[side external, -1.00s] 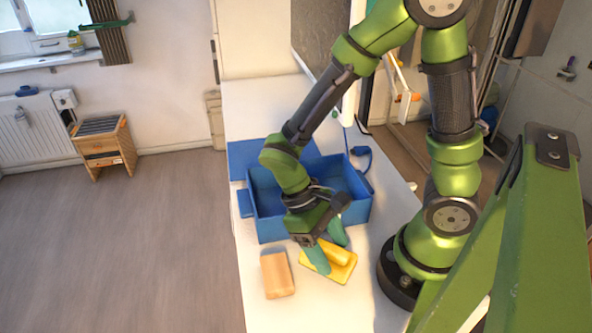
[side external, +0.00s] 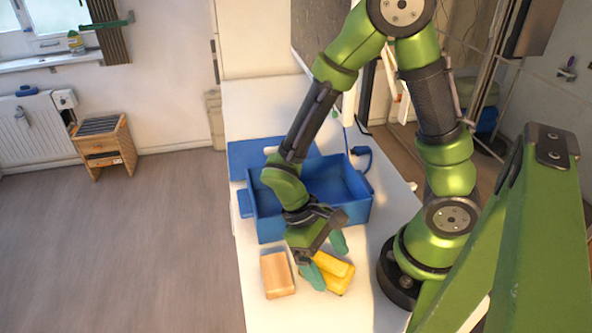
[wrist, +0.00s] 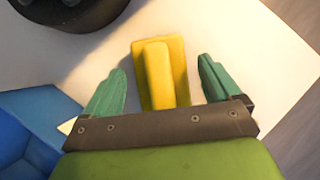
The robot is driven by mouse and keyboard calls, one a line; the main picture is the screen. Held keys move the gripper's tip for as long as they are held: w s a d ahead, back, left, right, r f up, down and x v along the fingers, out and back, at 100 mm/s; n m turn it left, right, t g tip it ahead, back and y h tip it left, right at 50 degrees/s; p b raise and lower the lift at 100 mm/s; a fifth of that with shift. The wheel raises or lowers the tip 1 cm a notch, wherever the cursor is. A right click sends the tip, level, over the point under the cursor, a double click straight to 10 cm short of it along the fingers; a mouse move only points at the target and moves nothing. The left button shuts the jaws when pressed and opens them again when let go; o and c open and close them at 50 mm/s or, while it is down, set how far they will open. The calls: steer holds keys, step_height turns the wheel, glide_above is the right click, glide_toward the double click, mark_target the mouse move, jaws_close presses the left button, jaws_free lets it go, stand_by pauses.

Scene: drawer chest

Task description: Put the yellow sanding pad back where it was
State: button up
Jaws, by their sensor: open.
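The yellow sanding pad (side external: 338,276) lies on the white table in front of the blue drawer box, with its raised grip bar on top. In the wrist view the pad (wrist: 178,60) sits between and just beyond the two green fingers. My gripper (side external: 328,262) is open above the pad, one finger on each side, and holds nothing. It also shows in the wrist view (wrist: 158,85). In the side view the gripper covers part of the pad. I cannot tell how high the fingertips are above the table.
A blue open box (side external: 355,212) stands behind the gripper; its inside looks empty where visible. A tan wooden block (side external: 277,275) lies close to the left of the pad. A blue flat panel (side external: 243,152) is behind the box. The front of the white table (side external: 300,315) is clear.

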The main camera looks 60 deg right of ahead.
steer(key=shift+r, duration=0.1)
steer(key=w+d+r+m+t+y, duration=0.1)
steer(key=w+d+r+m+t, duration=0.1)
steer(key=r+t, duration=0.4)
steer(key=w+d+r+m+t+y, duration=0.1)
steer(key=w+r+t, duration=0.4)
steer(key=r, duration=1.1)
steer(key=d+m+t, duration=0.1)
steer(key=d+t, duration=0.1)
steer(key=shift+d+r, duration=0.2)
steer(key=shift+d, duration=0.2)
